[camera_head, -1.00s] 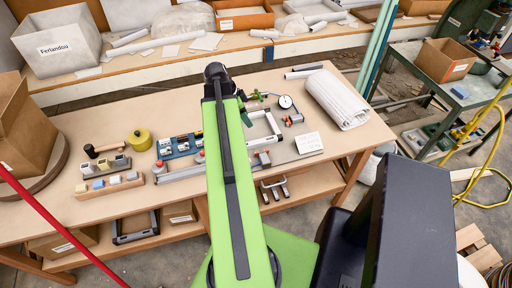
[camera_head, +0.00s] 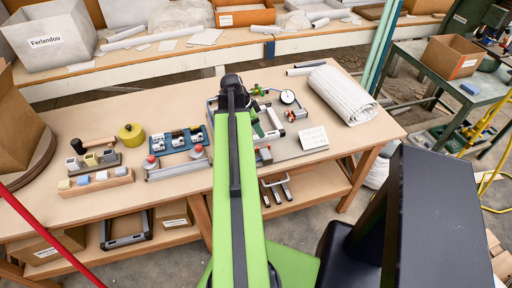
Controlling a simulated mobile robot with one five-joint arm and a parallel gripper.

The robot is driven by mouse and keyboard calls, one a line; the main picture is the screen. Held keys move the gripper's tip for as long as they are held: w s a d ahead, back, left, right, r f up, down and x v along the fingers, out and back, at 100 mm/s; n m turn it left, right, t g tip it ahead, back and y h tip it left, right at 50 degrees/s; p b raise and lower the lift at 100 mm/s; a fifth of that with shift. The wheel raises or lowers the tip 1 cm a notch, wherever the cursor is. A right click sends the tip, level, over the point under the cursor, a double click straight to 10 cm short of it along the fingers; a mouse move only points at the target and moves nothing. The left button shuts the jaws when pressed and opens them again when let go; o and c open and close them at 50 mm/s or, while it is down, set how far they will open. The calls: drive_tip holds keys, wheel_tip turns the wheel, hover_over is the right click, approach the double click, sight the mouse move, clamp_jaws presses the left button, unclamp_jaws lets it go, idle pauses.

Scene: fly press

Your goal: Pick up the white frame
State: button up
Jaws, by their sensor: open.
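The white frame (camera_head: 275,119) lies on the wooden workbench, just right of my green arm in the head view. Its right side and part of its near side show; my arm covers its left part. My arm reaches forward over the bench, with its dark joint to the left of the frame's far end. My gripper is hidden behind the arm, so its distance to the frame cannot be told.
A blue tray of parts (camera_head: 181,142) and a red-knobbed rail fixture (camera_head: 176,166) are left of my arm. A white roll (camera_head: 342,94) lies at the bench's right.

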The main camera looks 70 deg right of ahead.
sight(258, 139)
drive_tip(key=b+x, duration=0.5)
drive_tip(key=shift+d+f, duration=0.1)
drive_tip(key=shift+f, duration=0.1)
drive_tip(key=shift+w+r, duration=0.1)
drive_tip(key=shift+r, duration=0.1)
clamp_jaws()
